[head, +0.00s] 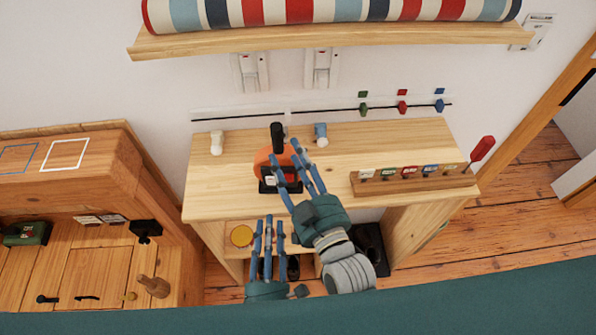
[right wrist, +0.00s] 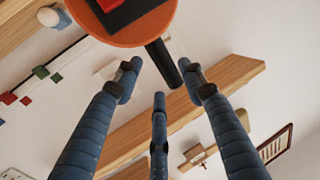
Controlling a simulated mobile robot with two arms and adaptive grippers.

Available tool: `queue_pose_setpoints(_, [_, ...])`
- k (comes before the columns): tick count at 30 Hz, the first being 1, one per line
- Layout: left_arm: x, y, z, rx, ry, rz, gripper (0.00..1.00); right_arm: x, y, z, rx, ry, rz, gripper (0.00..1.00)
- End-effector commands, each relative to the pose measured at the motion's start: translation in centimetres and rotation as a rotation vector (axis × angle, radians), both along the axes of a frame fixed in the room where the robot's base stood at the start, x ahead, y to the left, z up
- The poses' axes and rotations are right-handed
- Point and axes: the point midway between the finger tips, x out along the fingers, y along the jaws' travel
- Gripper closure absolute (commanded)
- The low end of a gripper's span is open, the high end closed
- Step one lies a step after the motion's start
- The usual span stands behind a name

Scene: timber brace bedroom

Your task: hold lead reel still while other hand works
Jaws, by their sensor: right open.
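The lead reel is an orange disc (head: 261,157) with a black front block and a black upright handle (head: 277,134), standing on the wooden bench. My right gripper (head: 287,155) is open over the reel, and its fingers hide part of it. In the right wrist view the orange reel (right wrist: 158,28) is at the top, and its black handle (right wrist: 164,63) points down between the tips of two spread fingers. I cannot tell whether any finger touches it. My left gripper (head: 268,230) is lower, in front of the bench edge, with straight, empty fingers, apart from the reel.
The bench top (head: 225,190) is bare left of the reel. A white item (head: 216,142) and a blue-white item (head: 320,134) stand at its back. A wooden rack (head: 413,182) with coloured tags is at right. A striped roll (head: 330,12) lies on the shelf above.

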Motion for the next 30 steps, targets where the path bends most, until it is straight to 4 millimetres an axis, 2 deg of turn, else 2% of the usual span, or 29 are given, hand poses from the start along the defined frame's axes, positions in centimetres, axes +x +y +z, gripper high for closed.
queue_pose_setpoints(3, [0.0, 0.0, 0.0, 0.000, 0.000, 0.000, 0.69, 2.3, 0.7, 0.1, 0.000, -0.003, -0.001, 0.59])
queue_pose_setpoints(9, [0.0, 0.0, 0.0, 0.000, 0.000, 0.000, 0.69, 4.9, 1.4, 0.0, -0.002, -0.001, -0.001, 0.59])
queue_pose_setpoints(15, [0.0, 0.0, 0.0, 0.000, 0.000, 0.000, 0.69, 5.9, 1.8, 0.0, -0.002, 0.000, 0.000, 0.59])
queue_pose_setpoints(23, [0.0, 0.0, 0.0, 0.000, 0.000, 0.000, 0.69, 5.9, 1.8, 0.0, -0.003, 0.001, 0.000, 0.59])
queue_pose_setpoints(29, [0.0, 0.0, 0.0, 0.000, 0.000, 0.000, 0.69, 5.9, 1.8, 0.0, -0.003, 0.001, 0.000, 0.99])
queue_pose_setpoints(30, [0.0, 0.0, 0.0, 0.000, 0.000, 0.000, 0.69, 5.9, 1.8, 0.0, -0.003, 0.001, 0.000, 1.00])
